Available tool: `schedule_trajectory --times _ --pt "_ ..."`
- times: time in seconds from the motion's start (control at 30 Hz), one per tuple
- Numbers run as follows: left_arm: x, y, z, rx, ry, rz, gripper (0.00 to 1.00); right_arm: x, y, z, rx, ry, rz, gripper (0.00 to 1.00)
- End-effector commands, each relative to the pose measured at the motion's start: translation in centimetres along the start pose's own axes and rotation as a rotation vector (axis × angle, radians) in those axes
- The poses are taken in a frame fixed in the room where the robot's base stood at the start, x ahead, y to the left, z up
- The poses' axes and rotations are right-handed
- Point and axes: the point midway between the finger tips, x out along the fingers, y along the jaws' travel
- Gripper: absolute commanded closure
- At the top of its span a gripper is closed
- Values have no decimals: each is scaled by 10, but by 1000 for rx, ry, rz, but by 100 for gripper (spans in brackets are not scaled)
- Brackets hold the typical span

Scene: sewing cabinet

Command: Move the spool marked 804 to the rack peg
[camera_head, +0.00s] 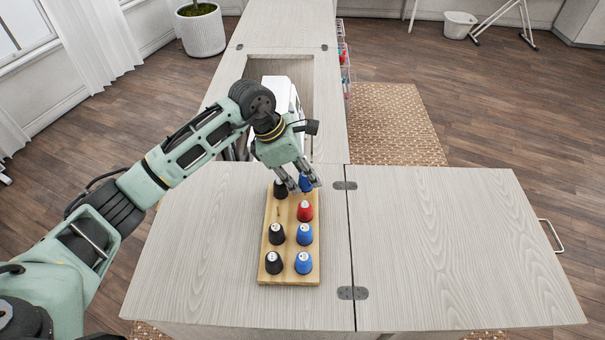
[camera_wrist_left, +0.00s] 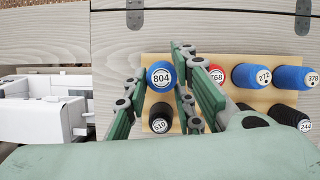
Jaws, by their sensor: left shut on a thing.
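The blue spool marked 804 (camera_wrist_left: 160,76) is at the far end of the wooden rack (camera_head: 291,274), in the right column; it also shows in the head view (camera_head: 306,187). My left gripper (camera_head: 304,184) reaches down from above, its fingers on either side of this spool and shut on it. I cannot tell whether the spool is lifted off its peg. A bare peg (camera_head: 278,211) shows in the left column, beside the red spool; in the left wrist view the gripper finger hides that spot. My right gripper is not in view.
A black spool marked 510 (camera_wrist_left: 160,118) stands close beside 804. The red spool (camera_head: 305,211) and several black and blue spools fill other pegs. The cabinet top (camera_head: 440,240) right of the rack is clear. A white machine (camera_head: 283,95) sits in the opening behind.

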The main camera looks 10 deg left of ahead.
Motion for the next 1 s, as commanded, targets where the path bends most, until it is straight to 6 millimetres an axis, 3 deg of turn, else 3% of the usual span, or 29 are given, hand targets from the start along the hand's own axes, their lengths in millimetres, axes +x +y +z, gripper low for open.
schedule_trajectory --times 0.8,0.83,1.0 --pt "13 0 -6 0 0 0 90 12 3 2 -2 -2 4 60" --pt "13 0 -6 0 0 0 74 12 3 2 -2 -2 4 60" --pt "13 0 -6 0 0 0 59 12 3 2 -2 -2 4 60"
